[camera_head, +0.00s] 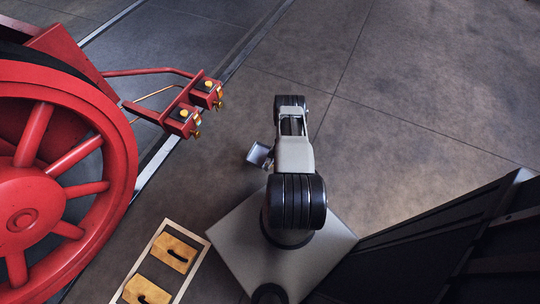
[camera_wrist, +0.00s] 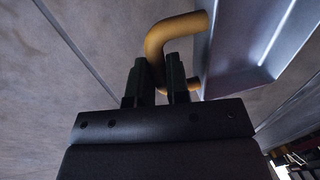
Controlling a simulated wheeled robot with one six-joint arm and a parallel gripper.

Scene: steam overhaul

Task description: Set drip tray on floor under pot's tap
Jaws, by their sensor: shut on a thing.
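My gripper (camera_wrist: 158,78) is shut on the curved, brass-coloured handle (camera_wrist: 166,36) of the grey metal drip tray (camera_wrist: 238,50). In the head view the tray (camera_head: 258,153) shows small, just left of my arm and clear of the red pots; I cannot tell its height above the floor. My gripper is mostly hidden there by the arm. Two red box-shaped pots with brass tops sit on a red bracket: one nearer (camera_head: 182,121), one farther (camera_head: 207,92). Each has a small brass tap at its lower right, the nearer tap (camera_head: 197,134) and the farther tap (camera_head: 219,104).
A large red spoked wheel (camera_head: 38,195) fills the left. A pale rail (camera_head: 160,154) runs along the floor beneath the pots. A dark structure (camera_head: 440,245) stands lower right. The floor (camera_head: 420,90) at upper right is clear.

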